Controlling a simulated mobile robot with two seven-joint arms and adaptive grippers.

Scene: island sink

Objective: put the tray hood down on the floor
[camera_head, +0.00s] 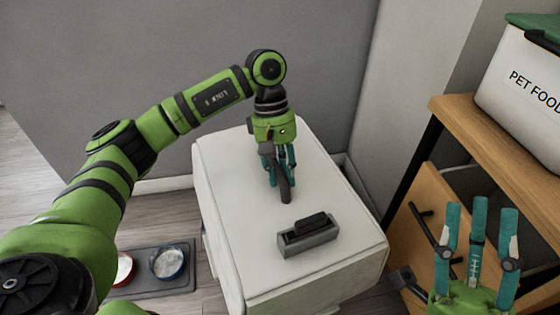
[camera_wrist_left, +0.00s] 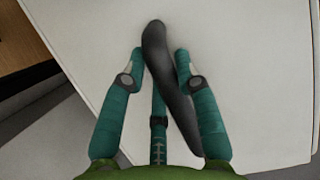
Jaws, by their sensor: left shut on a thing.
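The tray hood (camera_head: 230,185) is a large white box shape with rounded edges, in the middle of the head view. A dark curved handle (camera_head: 285,188) rises at its top; it also shows in the left wrist view (camera_wrist_left: 172,80). My left gripper (camera_head: 278,180) points down over the top, with its teal fingers shut around this handle. In the left wrist view the fingers (camera_wrist_left: 160,75) lie on both sides of the handle. Whether the hood is raised or resting cannot be told; its underside is hidden. My right gripper (camera_head: 480,225) is open and empty at the lower right.
A grey block with a dark insert (camera_head: 308,235) sits on the hood's top. A grey mat (camera_head: 185,287) with bowls (camera_head: 167,262) lies on the wooden floor at left. A wooden shelf (camera_head: 475,130) with a pet food bin (camera_head: 520,80) stands at right. A grey wall is behind.

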